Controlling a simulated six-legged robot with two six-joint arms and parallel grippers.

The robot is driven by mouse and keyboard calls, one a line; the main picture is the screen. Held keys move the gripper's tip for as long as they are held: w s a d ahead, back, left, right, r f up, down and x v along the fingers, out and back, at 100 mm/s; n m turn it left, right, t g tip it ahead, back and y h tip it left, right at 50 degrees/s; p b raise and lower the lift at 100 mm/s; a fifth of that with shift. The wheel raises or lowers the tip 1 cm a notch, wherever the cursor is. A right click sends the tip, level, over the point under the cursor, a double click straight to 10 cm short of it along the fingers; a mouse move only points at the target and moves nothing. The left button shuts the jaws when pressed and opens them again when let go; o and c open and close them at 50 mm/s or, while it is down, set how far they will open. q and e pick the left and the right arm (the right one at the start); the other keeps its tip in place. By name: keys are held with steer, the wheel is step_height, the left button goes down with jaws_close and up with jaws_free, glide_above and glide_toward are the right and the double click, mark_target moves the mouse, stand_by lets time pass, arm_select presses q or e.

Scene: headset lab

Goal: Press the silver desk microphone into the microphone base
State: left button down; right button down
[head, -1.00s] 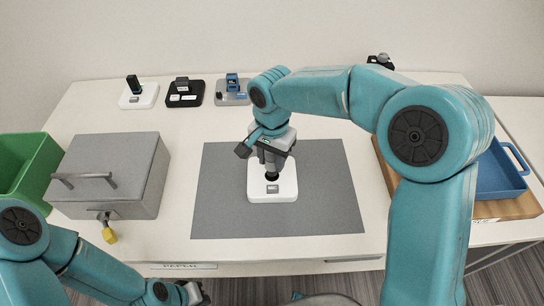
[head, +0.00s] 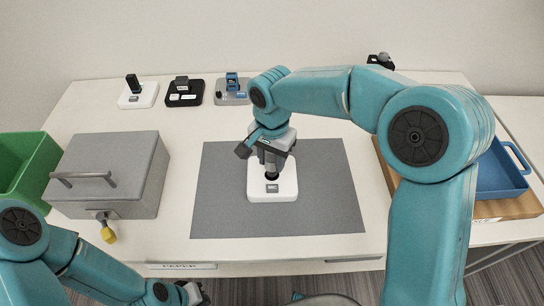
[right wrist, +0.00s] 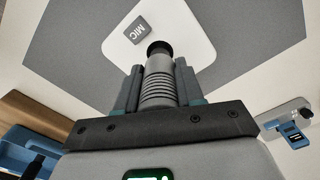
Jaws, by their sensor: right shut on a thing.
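The white microphone base (head: 285,190), with a small "MIC" label, lies on the grey mat. It also shows in the right wrist view (right wrist: 185,22). My right gripper (head: 271,165) points down over the base. In the right wrist view it (right wrist: 158,85) is shut on the ribbed silver microphone (right wrist: 157,70). The microphone's dark end is over the base's dark round socket area; I cannot tell whether it is seated or just touching. My left gripper (head: 196,293) is low at the table's front edge, partly cut off, its jaws too small to judge.
The grey mat (head: 225,215) is otherwise clear. A grey box (head: 115,165) with a handle and a yellow-tagged lock stands left, beside a green bin (head: 38,150). Several small devices on bases line the back left. A blue tray (head: 500,170) lies right, on a wooden board.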

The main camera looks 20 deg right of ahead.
mark_target(272, 166)
steer(key=shift+f+b, duration=1.25)
steer(key=shift+f, duration=0.4)
steer(key=c, duration=0.6)
jaws_free()
steer(key=shift+r, duration=0.1)
step_height(272, 166, up, 16)
steer(key=shift+r+p, duration=0.2)
steer(key=shift+p, duration=0.65)
